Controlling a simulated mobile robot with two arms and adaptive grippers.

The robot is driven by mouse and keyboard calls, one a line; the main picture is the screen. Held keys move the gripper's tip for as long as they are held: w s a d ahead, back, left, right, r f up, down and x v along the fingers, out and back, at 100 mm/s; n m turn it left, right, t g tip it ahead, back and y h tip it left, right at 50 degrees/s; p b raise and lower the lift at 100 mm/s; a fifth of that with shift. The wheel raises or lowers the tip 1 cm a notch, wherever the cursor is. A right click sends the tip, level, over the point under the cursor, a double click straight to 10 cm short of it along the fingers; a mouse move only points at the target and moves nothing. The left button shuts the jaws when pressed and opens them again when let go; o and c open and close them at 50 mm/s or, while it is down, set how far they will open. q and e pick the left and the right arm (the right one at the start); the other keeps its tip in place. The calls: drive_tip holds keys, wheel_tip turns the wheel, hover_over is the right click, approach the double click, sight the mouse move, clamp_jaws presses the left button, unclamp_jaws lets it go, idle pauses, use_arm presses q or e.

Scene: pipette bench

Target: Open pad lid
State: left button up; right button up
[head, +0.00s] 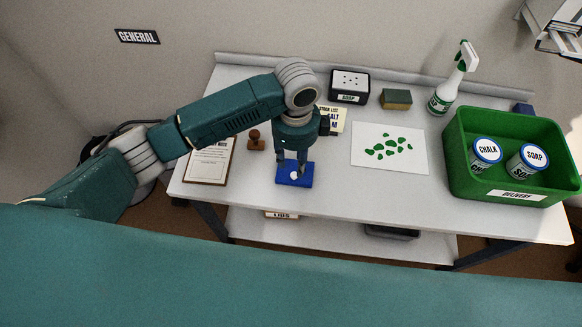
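A small blue pad (307,181) with a white spot on top lies near the front edge of the white table. My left gripper (291,167) reaches down from above, right over the pad. Its two fingers look apart, one toward each side of the pad's back part. The gripper hides part of the pad, and I cannot tell whether the fingers touch it. The lid looks closed, but the pad is too small to be sure. My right gripper is not in view.
A wooden stamp (256,144) and a framed note (209,163) are left of the pad. A white sheet with green blots (414,162) lies right. A green crate (457,186) holds two tins.

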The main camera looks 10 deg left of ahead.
sight(294, 175)
use_arm(q)
drive_tip(key=shift+f+p, duration=0.35)
drive_tip(key=shift+f, duration=2.35)
clamp_jaws()
